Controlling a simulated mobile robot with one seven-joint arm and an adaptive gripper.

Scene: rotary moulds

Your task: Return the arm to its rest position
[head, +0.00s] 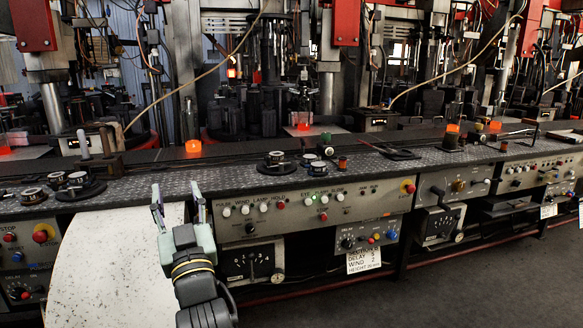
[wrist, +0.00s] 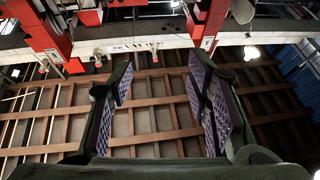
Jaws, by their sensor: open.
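My gripper (head: 178,208) is raised in front of the machine bench in the head view, fingers pointing up. Its two fingers are spread apart with nothing between them. In the wrist view the gripper (wrist: 165,95) also shows open and empty, with purple ridged pads on the fingers. Behind the fingers the wrist view shows wooden ceiling beams (wrist: 150,125) and white and red overhead framework. My forearm comes up from the bottom edge of the head view.
A dark patterned bench top (head: 230,178) runs across, with round metal parts (head: 75,182) on it. Control panels (head: 310,205) with knobs line its front. A pale speckled surface (head: 110,265) lies left of my gripper. Glowing orange pieces (head: 193,146) sit behind. Dark floor (head: 480,290) is open at lower right.

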